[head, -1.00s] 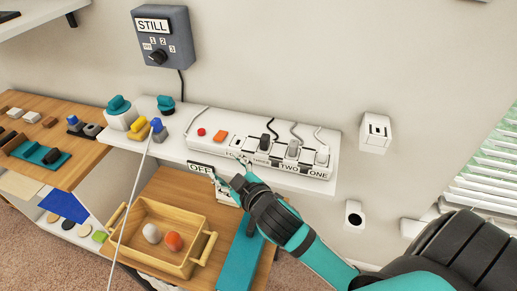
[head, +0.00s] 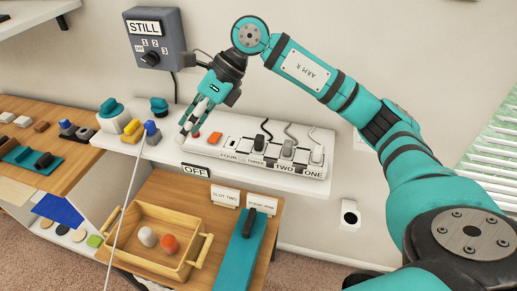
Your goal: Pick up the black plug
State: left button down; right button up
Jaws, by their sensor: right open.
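The black plug (head: 259,144) stands in the white power strip (head: 225,153) on the wall shelf, at the outlet labelled THREE, with a black cord rising behind it. The outlet at FOUR has no plug. My right gripper (head: 192,124) is open and empty, pointing down over the left end of the strip, left of the black plug. Its fingers partly hide the red button there; I cannot tell whether they touch it. My left gripper is not in view.
An orange rocker switch (head: 214,138) sits on the strip. An OFF sign (head: 196,169) hangs at the shelf edge. Yellow, blue and teal knobs stand left. Below are a wooden tray (head: 207,250) with two balls and a teal board (head: 232,262). A STILL dial box (head: 158,56) is on the wall.

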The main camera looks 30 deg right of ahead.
jog(key=d+r+m+h, duration=0.15)
jog(key=d+h, duration=0.35)
jog(key=d, duration=0.7)
jog(key=h, duration=0.2)
send_near(260, 137)
jog(key=shift+m, duration=0.25)
jog(key=f+p, duration=0.1)
jog(key=a+f+p, duration=0.1)
jog(key=f, duration=0.1)
jog(key=w+f, duration=0.1)
jog(key=f, duration=0.1)
jog(key=shift+w+a+f+p, duration=0.1)
jog(key=shift+a+p, duration=0.05)
jog(key=shift+p, duration=0.25)
jog(key=shift+f+p, duration=0.4)
jog(key=shift+f, duration=0.15)
notch_tip(260, 137, down, 4)
jog(key=shift+r+p, duration=0.2)
jog(key=shift+p, duration=0.7)
jog(key=shift+f, duration=0.45)
grip_shut()
